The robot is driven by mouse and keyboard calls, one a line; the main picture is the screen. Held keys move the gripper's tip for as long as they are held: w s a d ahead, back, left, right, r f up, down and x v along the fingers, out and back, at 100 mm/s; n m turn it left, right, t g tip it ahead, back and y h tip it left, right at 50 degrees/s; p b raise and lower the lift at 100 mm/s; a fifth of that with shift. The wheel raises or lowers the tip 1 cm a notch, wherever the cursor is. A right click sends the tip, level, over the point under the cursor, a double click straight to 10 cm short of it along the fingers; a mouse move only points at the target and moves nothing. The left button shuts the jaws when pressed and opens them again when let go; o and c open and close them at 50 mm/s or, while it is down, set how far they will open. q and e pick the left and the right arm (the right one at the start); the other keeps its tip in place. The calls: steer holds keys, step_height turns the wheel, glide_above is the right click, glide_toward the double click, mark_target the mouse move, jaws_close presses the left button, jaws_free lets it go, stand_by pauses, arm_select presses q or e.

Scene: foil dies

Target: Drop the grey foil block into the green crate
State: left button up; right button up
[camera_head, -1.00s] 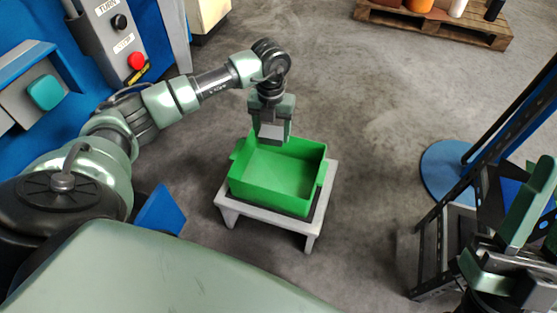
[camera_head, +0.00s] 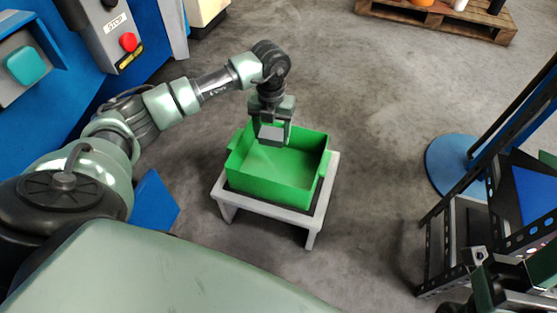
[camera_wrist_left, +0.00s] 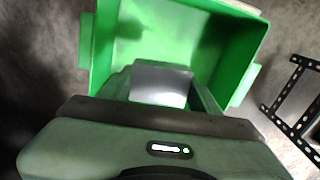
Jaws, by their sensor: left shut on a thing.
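The green crate (camera_head: 275,184) stands open on a low pale grey stand (camera_head: 315,222). It also shows in the left wrist view (camera_wrist_left: 103,45), with its inside facing the camera. My left gripper (camera_head: 272,140) points down over the far left part of the crate, shut on the grey foil block (camera_head: 271,132). The block shows between the fingers in the left wrist view (camera_wrist_left: 160,84), with the crate behind it. I see no contact between block and crate floor. My right gripper (camera_head: 490,285) is partly in view at the bottom right, and its jaws are unclear.
A blue machine with a red stop button (camera_head: 128,42) stands at the left. A dark metal rack (camera_head: 440,245) stands at the right, near a blue round base (camera_head: 447,160). A wooden pallet (camera_head: 435,18) lies at the back.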

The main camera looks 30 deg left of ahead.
arm_select(q)
steer(key=o, duration=1.4)
steer(key=shift+r, duration=0.1)
step_height(320, 180, up, 8)
steer(key=p, duration=0.3)
steer(key=shift+f, duration=0.25)
